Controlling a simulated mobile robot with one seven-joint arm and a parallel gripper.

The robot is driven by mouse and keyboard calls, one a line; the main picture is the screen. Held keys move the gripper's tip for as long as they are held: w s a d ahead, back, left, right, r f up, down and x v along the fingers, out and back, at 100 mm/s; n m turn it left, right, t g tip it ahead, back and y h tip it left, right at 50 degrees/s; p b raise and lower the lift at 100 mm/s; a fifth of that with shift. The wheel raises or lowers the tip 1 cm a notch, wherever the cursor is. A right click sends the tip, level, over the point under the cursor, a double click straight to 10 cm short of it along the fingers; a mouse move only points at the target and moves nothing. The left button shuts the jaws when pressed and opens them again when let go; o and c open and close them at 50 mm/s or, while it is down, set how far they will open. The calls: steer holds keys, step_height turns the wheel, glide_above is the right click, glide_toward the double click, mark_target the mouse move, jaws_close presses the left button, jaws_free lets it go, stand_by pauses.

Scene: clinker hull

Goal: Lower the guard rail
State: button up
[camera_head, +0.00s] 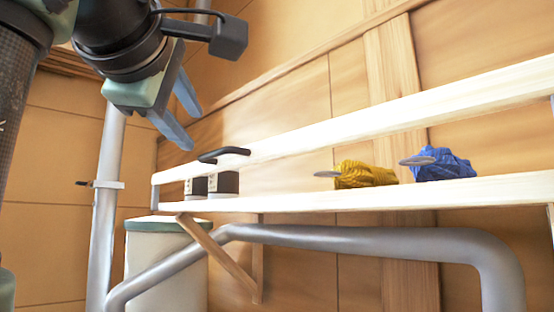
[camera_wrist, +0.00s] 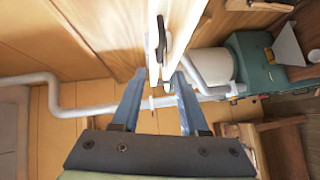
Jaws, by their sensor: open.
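The guard rail (camera_head: 385,119) is a long pale wooden bar along the front of a wall shelf. It stands above the shelf board, with a gap between them. A black handle (camera_head: 224,154) sits on the rail toward its left end. In the wrist view the rail (camera_wrist: 153,42) runs away from the top edge, with the black handle (camera_wrist: 162,40) on it. My gripper (camera_head: 192,130) is open and empty, above and left of the handle in the head view. In the wrist view my gripper's fingers (camera_wrist: 160,77) are apart, with the handle beyond the tips. I see no contact.
A grey metal tube (camera_head: 370,237) bends below the shelf. A white cylinder (camera_head: 165,255) stands beneath the shelf's left end.

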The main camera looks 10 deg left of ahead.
mark_target(210, 153)
steer(key=shift+w+a+f+p, duration=0.3)
steer(key=shift+w+p, duration=0.9)
steer(key=shift+w, duration=0.8)
steer(key=shift+w+a+f+p, duration=0.3)
steer(key=shift+w+p, duration=0.9)
steer(key=shift+w, duration=0.85)
steer(key=shift+w+a+f+p, duration=0.3)
steer(key=shift+w+p, duration=0.9)
steer(key=shift+w, duration=0.8)
steer(key=shift+s+d, duration=0.1)
jaws_close()
